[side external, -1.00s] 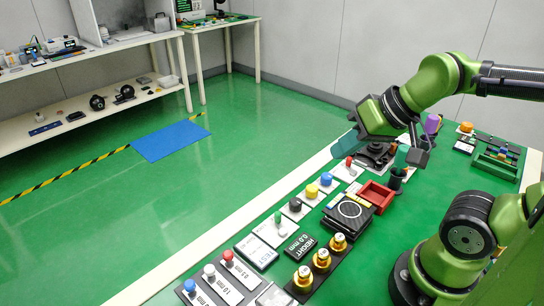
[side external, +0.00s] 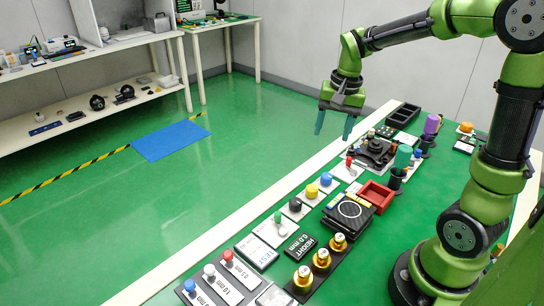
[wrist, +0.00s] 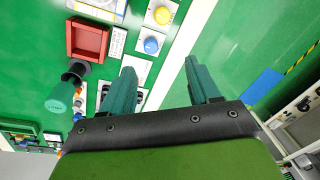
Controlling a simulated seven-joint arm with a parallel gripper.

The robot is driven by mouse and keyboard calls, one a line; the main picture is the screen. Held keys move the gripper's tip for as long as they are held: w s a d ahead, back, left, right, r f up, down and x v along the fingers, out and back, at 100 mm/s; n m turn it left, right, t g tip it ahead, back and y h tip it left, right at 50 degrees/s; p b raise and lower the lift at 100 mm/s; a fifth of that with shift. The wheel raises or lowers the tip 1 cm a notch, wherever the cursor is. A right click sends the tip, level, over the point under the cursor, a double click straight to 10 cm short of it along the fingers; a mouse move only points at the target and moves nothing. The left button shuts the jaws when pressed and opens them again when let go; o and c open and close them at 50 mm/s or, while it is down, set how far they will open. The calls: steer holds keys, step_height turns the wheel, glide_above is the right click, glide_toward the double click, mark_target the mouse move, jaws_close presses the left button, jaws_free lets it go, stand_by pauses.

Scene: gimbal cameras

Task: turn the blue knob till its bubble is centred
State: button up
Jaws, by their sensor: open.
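My gripper (side external: 335,125) is open and empty, fingers pointing down, above and apart from the bench's far edge. In the wrist view its fingers (wrist: 160,70) are spread wide with nothing between them. A dark device with a round top (side external: 375,148) stands on the bench to the gripper's right. A small blue knob (side external: 418,153) shows at its right side, partly behind a teal cylinder. A larger round blue knob (side external: 326,179) sits on a white plate nearer the camera; it also shows in the wrist view (wrist: 152,45). No bubble can be made out.
A red knob (side external: 350,160), yellow knob (side external: 312,191) and black knob (side external: 295,204) stand along the bench edge. A red tray (side external: 376,195), the teal cylinder (side external: 403,156) in a dark holder and a purple cylinder (side external: 431,123) stand nearby. Green floor lies beyond the bench.

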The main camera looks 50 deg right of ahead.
mark_target(327, 175)
steer(key=d+f+m, duration=0.1)
steer(key=f, duration=0.4)
steer(key=w+d+f+m+g, duration=0.1)
steer(key=f, duration=0.5)
steer(key=w+d+f+m, duration=0.1)
steer(key=f+m, duration=0.1)
steer(key=f, duration=0.4)
steer(key=shift+d+g, duration=0.3)
steer(key=shift+d, duration=0.05)
steer(key=c, duration=1)
steer(key=shift+c, duration=0.2)
